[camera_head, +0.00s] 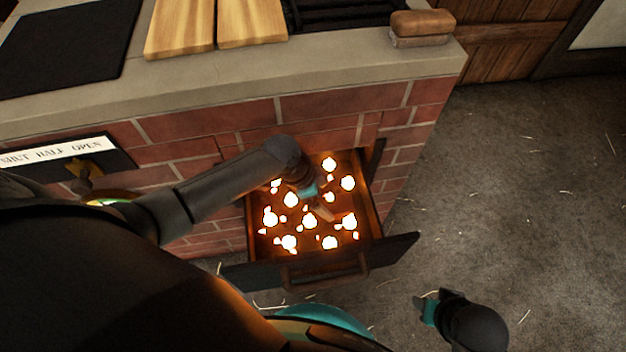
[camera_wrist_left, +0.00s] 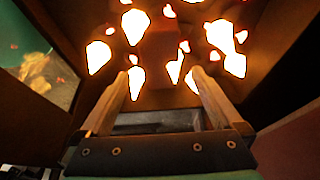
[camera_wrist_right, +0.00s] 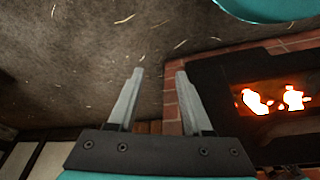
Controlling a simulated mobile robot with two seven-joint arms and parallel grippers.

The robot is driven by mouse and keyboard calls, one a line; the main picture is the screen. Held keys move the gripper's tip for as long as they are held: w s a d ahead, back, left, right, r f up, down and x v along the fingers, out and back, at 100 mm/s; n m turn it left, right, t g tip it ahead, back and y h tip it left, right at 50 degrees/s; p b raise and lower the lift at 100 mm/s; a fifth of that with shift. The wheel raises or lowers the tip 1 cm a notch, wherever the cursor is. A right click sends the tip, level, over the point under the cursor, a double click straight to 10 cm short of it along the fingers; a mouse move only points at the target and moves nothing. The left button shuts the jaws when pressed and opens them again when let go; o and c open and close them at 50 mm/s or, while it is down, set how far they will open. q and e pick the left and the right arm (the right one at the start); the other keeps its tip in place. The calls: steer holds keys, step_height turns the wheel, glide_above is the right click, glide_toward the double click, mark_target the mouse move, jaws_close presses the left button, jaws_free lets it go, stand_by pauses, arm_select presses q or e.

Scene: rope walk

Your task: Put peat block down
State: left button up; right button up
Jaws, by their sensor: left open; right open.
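An open firebox drawer (camera_head: 400,246) full of glowing embers juts from the brick hearth. My left gripper (camera_head: 322,211) reaches down into it from above. In the left wrist view, the open left fingers (camera_wrist_left: 163,78) have a gap between them. A dark reddish-brown block (camera_wrist_left: 158,48), apparently the peat block, lies among the embers just beyond the fingertips. I cannot tell whether the fingers touch it. In the head view I cannot make the block out clearly. My right gripper (camera_head: 430,307) is open and empty over the floor; its fingers show in the right wrist view (camera_wrist_right: 160,74).
The stone hearth top (camera_head: 230,90) holds wooden boards (camera_head: 180,28), a dark mat (camera_head: 68,42) and a brown block-like item (camera_head: 422,27) at its right corner. A "SHUT HALF OPEN" plate (camera_head: 65,152) is on the brick front. The straw-strewn floor (camera_head: 510,190) at right is clear.

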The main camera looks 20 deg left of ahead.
arm_select(q)
steer(key=p+v, duration=0.2)
steer(key=v, duration=0.3)
steer(key=shift+a+r+p, duration=0.1)
steer(key=shift+p, duration=0.2)
steer(key=shift+s+a+r, duration=0.15)
steer(key=shift+a+r, duration=0.05)
steer(key=shift+r, duration=0.35)
arm_select(e)
steer(key=s+f+g, duration=0.1)
steer(key=s+f, duration=0.2)
steer(key=f, duration=0.3)
steer(key=shift+s+d+f, duration=0.15)
steer(key=shift+d+f, duration=0.15)
steer(key=shift+d, duration=0.05)
